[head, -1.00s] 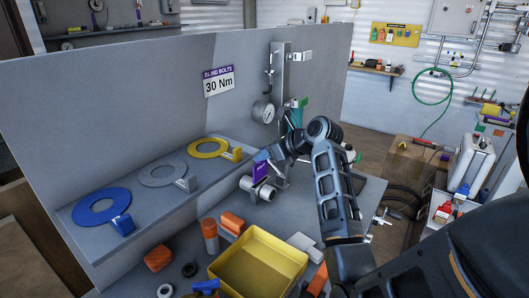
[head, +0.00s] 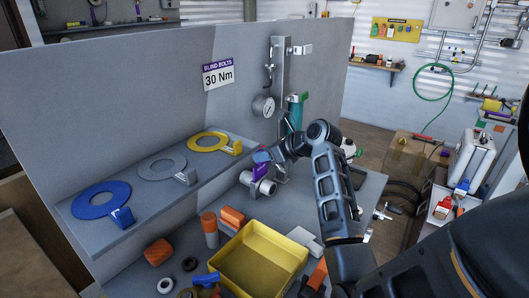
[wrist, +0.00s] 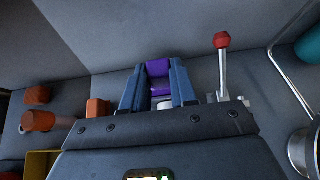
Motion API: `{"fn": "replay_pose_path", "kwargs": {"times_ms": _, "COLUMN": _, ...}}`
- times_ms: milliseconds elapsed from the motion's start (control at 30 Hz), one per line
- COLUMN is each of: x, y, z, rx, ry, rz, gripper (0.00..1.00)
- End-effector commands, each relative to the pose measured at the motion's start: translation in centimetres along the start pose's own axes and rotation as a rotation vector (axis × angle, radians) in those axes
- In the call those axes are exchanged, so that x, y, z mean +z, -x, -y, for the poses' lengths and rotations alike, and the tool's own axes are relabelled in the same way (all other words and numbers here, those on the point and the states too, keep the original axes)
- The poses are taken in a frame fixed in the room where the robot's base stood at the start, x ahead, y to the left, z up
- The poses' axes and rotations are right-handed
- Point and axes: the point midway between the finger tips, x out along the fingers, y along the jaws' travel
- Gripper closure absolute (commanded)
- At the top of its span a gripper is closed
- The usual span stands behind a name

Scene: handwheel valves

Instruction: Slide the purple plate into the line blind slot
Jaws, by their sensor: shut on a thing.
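The purple plate (head: 258,171) stands at the short grey pipe of the line blind (head: 267,187), below the gauge panel. My gripper (head: 264,157) is at the plate's upper end, its blue-grey fingers over it. In the wrist view, my gripper (wrist: 158,88) has its two fingers on either side of the purple plate's handle (wrist: 158,69), shut on it. The lower part of the plate and the slot are mostly hidden by my gripper, so I cannot tell how deep the plate sits.
A lever with a red knob (wrist: 222,41) rises right of my fingers in the wrist view. Blue (head: 101,200), grey (head: 162,166) and yellow (head: 208,142) ring plates lie on the left shelf. A yellow bin (head: 258,262) and orange pieces stand in front.

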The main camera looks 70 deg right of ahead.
Motion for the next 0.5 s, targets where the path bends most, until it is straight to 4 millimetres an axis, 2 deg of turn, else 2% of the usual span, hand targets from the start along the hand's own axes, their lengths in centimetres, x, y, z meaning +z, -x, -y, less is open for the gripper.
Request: {"fn": "replay_pose_path", "kwargs": {"times_ms": 500, "x": -1.6, "y": -1.0, "z": 0.0, "rx": 0.000, "ry": 0.000, "rz": 0.001, "gripper": 1.00}}
